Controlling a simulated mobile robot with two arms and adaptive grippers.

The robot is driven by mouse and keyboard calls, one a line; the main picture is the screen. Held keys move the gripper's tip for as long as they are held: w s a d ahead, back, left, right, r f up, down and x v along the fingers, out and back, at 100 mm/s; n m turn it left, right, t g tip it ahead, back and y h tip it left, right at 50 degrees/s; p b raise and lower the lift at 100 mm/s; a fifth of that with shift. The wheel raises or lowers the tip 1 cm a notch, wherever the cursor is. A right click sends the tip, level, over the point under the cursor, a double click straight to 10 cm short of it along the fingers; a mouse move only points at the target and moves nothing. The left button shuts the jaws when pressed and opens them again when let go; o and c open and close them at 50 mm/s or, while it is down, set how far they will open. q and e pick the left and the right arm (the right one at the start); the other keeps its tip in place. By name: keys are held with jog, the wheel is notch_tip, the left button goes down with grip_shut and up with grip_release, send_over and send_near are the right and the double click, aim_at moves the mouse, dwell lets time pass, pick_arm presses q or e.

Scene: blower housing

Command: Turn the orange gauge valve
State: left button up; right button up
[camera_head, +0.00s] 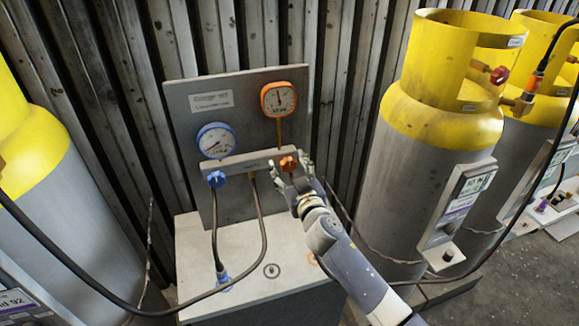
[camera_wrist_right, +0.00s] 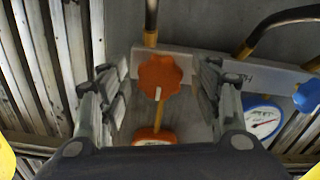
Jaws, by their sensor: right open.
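The orange gauge valve (camera_head: 288,163) is a small orange knob at the right end of the grey manifold bar (camera_head: 236,161), below the orange-rimmed gauge (camera_head: 279,99). In the right wrist view the two fingers of the right gripper (camera_wrist_right: 160,95) stand on either side of the knob, with gaps visible on both sides. My left gripper is not in view.
A blue gauge (camera_head: 215,140) and blue valve (camera_head: 217,179) sit left on the same panel. Black hoses (camera_head: 262,235) hang below the manifold. Yellow-topped cylinders (camera_head: 440,130) stand close on the right, another cylinder (camera_head: 50,190) on the left. Ribbed metal wall behind.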

jog(key=c, duration=1.1)
jog(key=shift+n, duration=0.3)
jog(key=n, duration=0.3)
jog(key=shift+n, duration=0.3)
jog(key=n, duration=0.4)
jog(key=shift+n, duration=0.3)
jog(key=n, duration=0.6)
jog(key=shift+a, duration=0.1)
jog(key=n, duration=0.3)
jog(key=n+p, duration=0.1)
jog(key=n, duration=0.2)
jog(key=shift+f+n, duration=0.2)
jog(key=shift+n, duration=0.1)
